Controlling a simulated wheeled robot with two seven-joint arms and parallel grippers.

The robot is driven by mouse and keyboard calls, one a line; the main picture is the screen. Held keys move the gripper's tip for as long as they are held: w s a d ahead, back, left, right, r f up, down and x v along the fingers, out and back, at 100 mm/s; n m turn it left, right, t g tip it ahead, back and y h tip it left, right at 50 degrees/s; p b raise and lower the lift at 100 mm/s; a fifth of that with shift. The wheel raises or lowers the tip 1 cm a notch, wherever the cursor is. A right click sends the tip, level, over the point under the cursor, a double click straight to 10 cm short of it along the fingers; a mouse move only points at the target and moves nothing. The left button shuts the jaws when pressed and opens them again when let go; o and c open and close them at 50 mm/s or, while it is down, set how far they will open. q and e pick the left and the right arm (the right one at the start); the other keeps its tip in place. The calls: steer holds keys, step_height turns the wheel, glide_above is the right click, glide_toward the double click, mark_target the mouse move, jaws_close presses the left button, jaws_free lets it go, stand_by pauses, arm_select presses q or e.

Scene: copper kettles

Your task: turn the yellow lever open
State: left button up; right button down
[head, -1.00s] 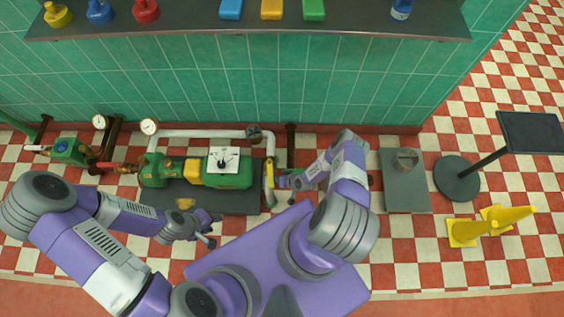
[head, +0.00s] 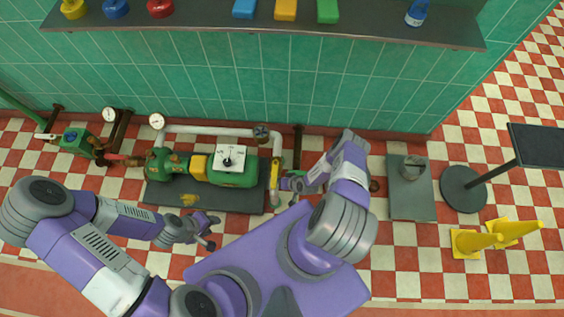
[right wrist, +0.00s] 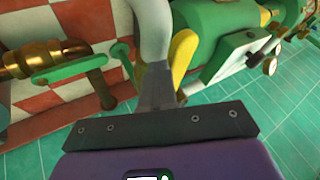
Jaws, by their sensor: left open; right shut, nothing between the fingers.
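The yellow lever (head: 275,172) is on the white pipe to the right of the green pump (head: 232,178). In the head view it runs roughly along the pipe's downward leg. In the right wrist view the lever (right wrist: 183,55) stands just right of the white pipe. My right gripper (head: 284,184) is shut and empty, close beside the lever. Its grey fingers (right wrist: 157,90) show in the wrist view in front of the pipe; whether they touch the lever I cannot tell. My left gripper (head: 212,233) is open and empty, in front of the pump's dark base.
A green handle (right wrist: 68,65) on a brass fitting is left of the fingers in the wrist view. A grey plate (head: 410,195), a black stand (head: 463,189) and yellow cones (head: 475,241) are at the right.

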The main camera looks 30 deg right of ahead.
steer(key=d+p+v, duration=0.1)
steer(key=v, duration=0.5)
steer(key=s+d+f+p+v, duration=0.1)
steer(key=p+v, duration=0.1)
steer(key=v, duration=0.4)
steer(key=shift+s+f, duration=0.2)
steer(key=shift+f, duration=0.05)
steer(key=shift+d, duration=0.1)
steer(key=w+a+r+n+g+y+p, duration=0.1)
steer(key=w+a+r+g+p, duration=0.2)
steer(key=a+r, duration=0.9)
steer(key=s+a+r+g, duration=0.1)
steer(key=s+a+r, duration=0.1)
steer(key=r, duration=0.4)
steer(key=s+a+r+g, duration=0.2)
steer(key=a+r, duration=0.2)
steer(key=r, duration=0.3)
steer(key=shift+s+r+n+y+b, duration=0.3)
steer(key=shift+s+r, duration=0.05)
steer(key=shift+s, duration=0.05)
